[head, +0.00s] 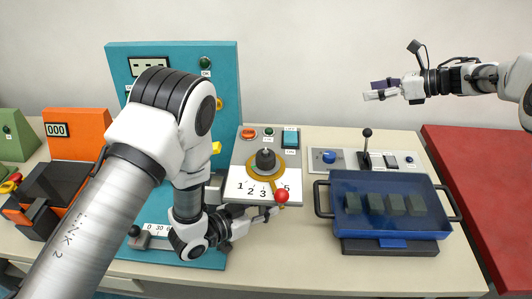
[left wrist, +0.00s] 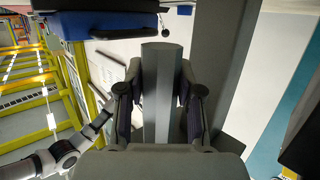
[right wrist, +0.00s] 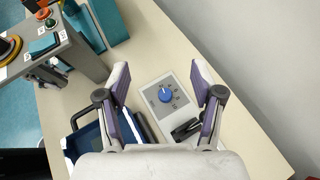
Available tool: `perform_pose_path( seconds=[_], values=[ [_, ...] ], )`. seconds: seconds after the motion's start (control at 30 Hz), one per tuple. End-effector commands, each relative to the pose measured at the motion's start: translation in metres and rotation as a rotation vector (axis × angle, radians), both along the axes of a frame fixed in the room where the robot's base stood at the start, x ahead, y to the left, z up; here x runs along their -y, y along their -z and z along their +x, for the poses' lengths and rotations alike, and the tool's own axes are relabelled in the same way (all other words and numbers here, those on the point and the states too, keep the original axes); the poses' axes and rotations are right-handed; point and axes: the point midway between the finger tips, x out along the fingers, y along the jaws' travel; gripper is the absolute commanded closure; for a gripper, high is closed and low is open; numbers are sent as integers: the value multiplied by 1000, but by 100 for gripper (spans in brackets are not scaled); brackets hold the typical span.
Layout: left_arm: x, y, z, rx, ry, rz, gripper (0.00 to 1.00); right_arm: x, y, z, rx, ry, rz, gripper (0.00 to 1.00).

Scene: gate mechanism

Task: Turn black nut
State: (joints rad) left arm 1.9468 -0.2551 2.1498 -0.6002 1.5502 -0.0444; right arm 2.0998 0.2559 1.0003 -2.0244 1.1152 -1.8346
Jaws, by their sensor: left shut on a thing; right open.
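The black nut-like knob (head: 265,160) sits in a gold ring on the numbered grey and white console (head: 240,158). A lever with a red ball (head: 281,196) reaches from the ring towards the front. My left gripper (head: 270,212) is low in front of the console, by the red ball and apart from the black knob. In the left wrist view it is shut on a grey bar (left wrist: 162,90); I cannot tell what part this is. My right gripper (head: 374,90) is open and empty, raised at the right. In the right wrist view a blue dial (right wrist: 165,95) shows beyond its fingers.
A blue tray (head: 338,218) with several dark blocks stands right of the console. Behind it is a panel with a black-knobbed lever (head: 366,142). A teal panel (head: 225,85) stands behind my left arm. Orange and green boxes are at the far left.

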Motion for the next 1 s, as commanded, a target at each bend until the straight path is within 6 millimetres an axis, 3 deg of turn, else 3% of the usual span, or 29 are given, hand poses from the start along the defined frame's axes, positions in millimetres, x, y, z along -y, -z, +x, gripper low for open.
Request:
perform_pose_path(
  seconds=[0.03, 0.1, 0.2, 0.3, 0.4, 0.57, 1.0],
  values=[
    [0, 1, 0, -1, 0, 1, 100, -47, -1, -23, 13, -190, -15, 33],
    [0, 1, 0, -1, 0, 1, 100, -101, -4, -66, 29, -473, -15, 33],
    [0, 1, 0, -1, 0, 1, 100, -149, -10, -120, 31, -795, 14, 33],
    [0, 1, 0, -1, -1, 2, 100, -171, -15, -156, 23, -998, 48, 33],
    [0, 1, 0, -2, -1, 1, 100, -179, -18, -173, 17, -1088, 70, 33],
    [0, 1, 0, -2, 0, 1, 100, -193, -12, -185, 13, -1103, 76, 33],
    [0, 1, 0, -3, 0, 2, 100, -261, 24, -235, 14, -1097, 74, 33]
  ],
)
